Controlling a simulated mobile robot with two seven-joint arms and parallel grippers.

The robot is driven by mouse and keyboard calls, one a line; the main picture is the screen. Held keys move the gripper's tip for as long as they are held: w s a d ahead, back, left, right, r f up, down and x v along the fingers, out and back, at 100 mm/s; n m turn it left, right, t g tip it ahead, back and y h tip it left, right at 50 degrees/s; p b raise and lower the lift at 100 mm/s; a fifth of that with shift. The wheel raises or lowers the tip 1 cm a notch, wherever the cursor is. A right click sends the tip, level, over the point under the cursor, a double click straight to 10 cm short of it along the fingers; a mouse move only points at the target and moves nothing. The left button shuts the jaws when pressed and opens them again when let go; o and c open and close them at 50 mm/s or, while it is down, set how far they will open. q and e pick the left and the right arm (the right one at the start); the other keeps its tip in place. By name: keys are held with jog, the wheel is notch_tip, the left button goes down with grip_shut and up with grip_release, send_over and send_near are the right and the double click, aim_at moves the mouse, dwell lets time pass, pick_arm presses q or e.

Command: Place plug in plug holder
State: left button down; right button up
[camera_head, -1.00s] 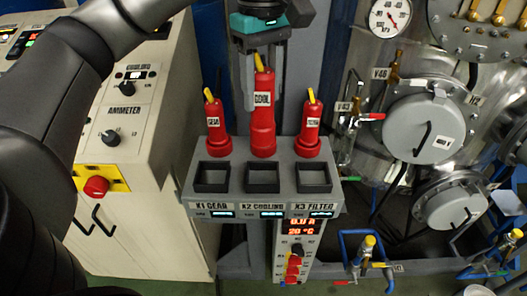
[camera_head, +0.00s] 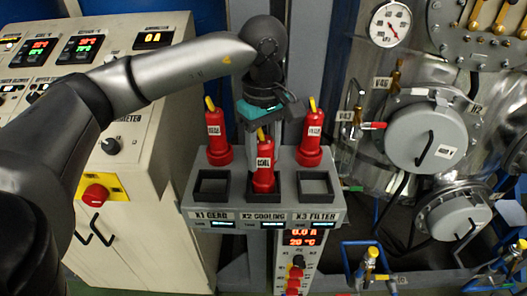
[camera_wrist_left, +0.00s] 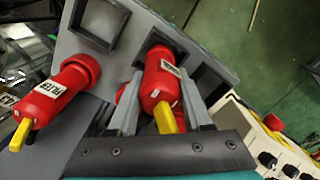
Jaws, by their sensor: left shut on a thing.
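The red plug (camera_head: 263,178) labelled COOL, with a yellow tip, is in my left gripper (camera_head: 264,132). It sits at the middle square opening, X2 COOLING, of the grey plug holder (camera_head: 262,216), slightly tilted in the head view. Its lower end appears to be at or inside the opening; the exact depth is unclear. In the left wrist view the fingers (camera_wrist_left: 158,98) are on both sides of the plug (camera_wrist_left: 160,80). The square openings on either side, X1 GEAR (camera_head: 212,187) and X3 FILTER (camera_head: 315,186), are empty. My right gripper is not in view.
Two other red plugs stand at the back of the holder, the left one (camera_head: 217,145) and the right one (camera_head: 311,145). A control cabinet (camera_head: 130,222) stands to the left. Steel vessels with a gauge (camera_head: 390,24), valves and pipes stand to the right.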

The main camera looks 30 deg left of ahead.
pick_arm(q)
jog(key=shift+f, duration=0.1)
jog(key=shift+c, duration=1.6)
grip_release()
notch_tip(320, 180, up, 12)
jog(key=shift+r+p, duration=0.15)
jog(key=shift+p, duration=0.25)
